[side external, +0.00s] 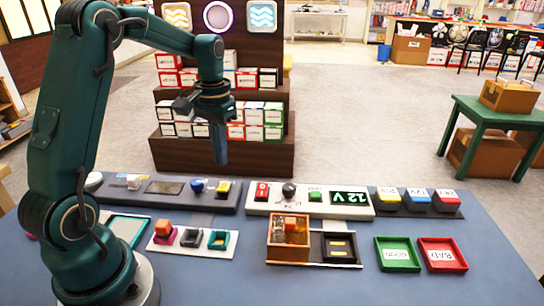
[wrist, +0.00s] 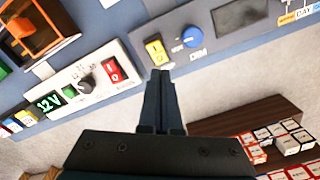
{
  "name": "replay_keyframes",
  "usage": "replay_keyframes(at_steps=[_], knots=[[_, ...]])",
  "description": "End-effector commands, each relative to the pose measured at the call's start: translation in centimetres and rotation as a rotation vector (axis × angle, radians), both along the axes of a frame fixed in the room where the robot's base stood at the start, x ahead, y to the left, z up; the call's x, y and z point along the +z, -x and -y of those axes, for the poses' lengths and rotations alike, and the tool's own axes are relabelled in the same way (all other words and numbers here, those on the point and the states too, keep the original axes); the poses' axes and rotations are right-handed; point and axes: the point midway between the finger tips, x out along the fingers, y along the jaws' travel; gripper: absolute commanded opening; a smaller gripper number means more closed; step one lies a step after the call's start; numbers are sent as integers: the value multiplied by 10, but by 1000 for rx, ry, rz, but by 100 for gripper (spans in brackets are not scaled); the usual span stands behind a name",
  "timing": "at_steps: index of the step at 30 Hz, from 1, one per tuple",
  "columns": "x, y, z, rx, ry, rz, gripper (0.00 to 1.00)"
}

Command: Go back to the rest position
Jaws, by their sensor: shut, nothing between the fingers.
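My gripper (side external: 219,145) hangs from the green arm, pointing down in the air above the far side of the blue table (side external: 225,285). Its fingers are shut together with nothing between them. The gripper is apart from the panels and touches nothing.
A grey panel (side external: 150,203) and a white panel (side external: 259,208) with switches line the table's far edge. A wooden box (side external: 289,252), green tray (side external: 397,267), red tray (side external: 442,267) and block holder (side external: 163,248) stand nearer. Shelves of boxes (side external: 220,155) stand behind.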

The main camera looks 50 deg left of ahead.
Motion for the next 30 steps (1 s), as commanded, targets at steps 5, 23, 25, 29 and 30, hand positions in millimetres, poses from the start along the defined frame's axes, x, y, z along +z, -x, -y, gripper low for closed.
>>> replay_keyframes(at_steps=[5,23,25,29,30], knots=[[11,0,0,0,0,1,0],[53,-3,31,-97,-50,104,0],[69,4,49,-139,-67,149,0],[90,25,80,-203,-89,232,0],[94,32,89,-219,-95,256,0]])
